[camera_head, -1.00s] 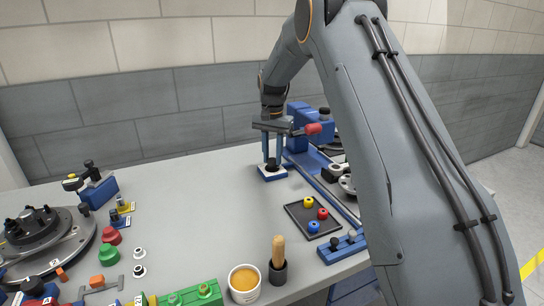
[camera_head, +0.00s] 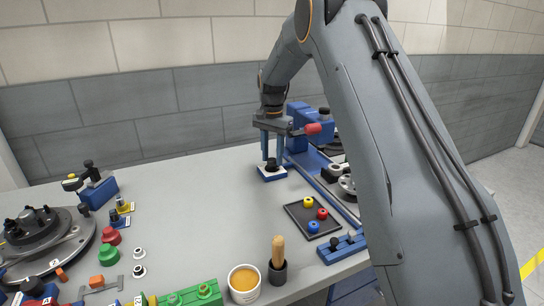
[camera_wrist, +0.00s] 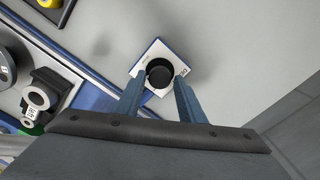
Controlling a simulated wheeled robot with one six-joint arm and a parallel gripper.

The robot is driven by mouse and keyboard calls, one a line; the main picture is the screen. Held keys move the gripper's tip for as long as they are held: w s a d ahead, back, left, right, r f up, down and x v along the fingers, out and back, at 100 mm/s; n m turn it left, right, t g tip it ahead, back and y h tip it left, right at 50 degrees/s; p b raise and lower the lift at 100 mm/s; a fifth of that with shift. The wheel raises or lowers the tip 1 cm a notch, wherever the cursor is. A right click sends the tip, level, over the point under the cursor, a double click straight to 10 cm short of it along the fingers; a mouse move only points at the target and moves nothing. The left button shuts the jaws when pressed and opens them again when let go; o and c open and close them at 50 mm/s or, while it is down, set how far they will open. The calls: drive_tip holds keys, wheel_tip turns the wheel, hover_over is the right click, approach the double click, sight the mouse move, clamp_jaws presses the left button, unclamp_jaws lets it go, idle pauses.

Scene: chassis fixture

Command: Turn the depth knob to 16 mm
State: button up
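The depth knob (camera_head: 271,163) is a round black knob on a small white plate with a blue edge, on the grey bench. In the wrist view the knob (camera_wrist: 160,74) shows from above, on its tilted-looking white plate (camera_wrist: 145,58). Small markings at the plate's corner are too small to read. My gripper (camera_head: 272,157) points down at the knob. Its two blue fingers are apart, one on each side of the knob, with gaps showing in the wrist view. I cannot tell how far down the fingertips reach beside it.
A blue machine (camera_head: 311,117) with a red-ended part stands close behind and right. A dark tray (camera_head: 301,220) with coloured rings lies nearer, beside a blue rail. A cup (camera_head: 244,283) and a wooden-handled tool (camera_head: 278,262) stand in front. The bench left of the knob is clear.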

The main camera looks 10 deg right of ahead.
sight(272, 159)
wheel_tip(272, 159, up, 8)
drive_tip(key=shift+f+b, duration=0.1)
drive_tip(key=shift+b, duration=0.8)
